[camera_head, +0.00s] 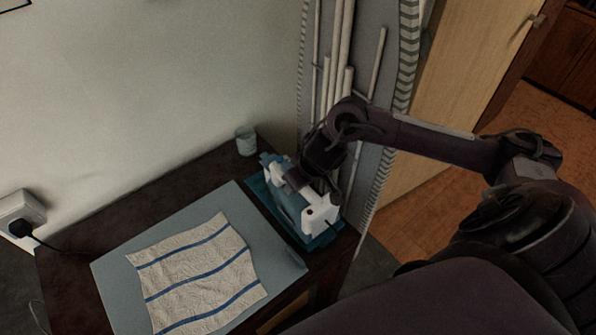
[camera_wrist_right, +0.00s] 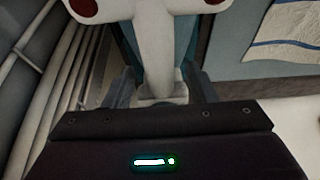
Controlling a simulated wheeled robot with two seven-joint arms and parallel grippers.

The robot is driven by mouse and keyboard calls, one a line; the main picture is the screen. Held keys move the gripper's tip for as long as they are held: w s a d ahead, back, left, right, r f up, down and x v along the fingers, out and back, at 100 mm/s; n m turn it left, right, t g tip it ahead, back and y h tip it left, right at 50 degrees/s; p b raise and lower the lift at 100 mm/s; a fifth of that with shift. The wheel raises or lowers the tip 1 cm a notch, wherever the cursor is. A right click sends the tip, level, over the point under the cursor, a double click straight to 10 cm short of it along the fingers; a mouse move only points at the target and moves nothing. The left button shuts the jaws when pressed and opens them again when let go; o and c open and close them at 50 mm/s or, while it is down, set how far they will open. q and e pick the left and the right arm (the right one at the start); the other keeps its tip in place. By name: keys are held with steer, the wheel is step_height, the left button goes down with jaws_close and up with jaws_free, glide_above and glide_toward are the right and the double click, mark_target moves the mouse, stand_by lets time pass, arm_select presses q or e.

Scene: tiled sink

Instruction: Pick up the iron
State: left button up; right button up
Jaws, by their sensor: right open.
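The iron (camera_head: 320,214), white and blue, stands on a teal tray (camera_head: 257,190) at the right end of the dark table in the head view. My right gripper (camera_head: 307,185) reaches down over it from the right and hides part of its middle. In the right wrist view the white handle (camera_wrist_right: 155,50) runs between the two grey fingers of that gripper (camera_wrist_right: 160,88). The fingers are open, one on either side of the handle; contact cannot be told. My left gripper is not in view.
A striped cloth (camera_head: 200,270) lies on a grey-blue mat (camera_head: 262,240) left of the iron. A small cup (camera_head: 246,141) stands at the back of the table. A wall socket with a plug (camera_head: 20,214) is at far left. White pipes (camera_head: 340,50) stand behind the arm.

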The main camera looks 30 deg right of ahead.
steer(key=x, duration=0.3)
steer(key=shift+w+f, duration=0.2)
steer(key=shift+f, duration=0.05)
steer(key=shift+c, duration=0.2)
steer(key=c, duration=1)
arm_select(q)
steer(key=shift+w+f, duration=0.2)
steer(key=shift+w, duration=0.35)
arm_select(e)
steer(key=shift+w+r, duration=0.1)
steer(key=shift+r, duration=0.1)
jaws_close()
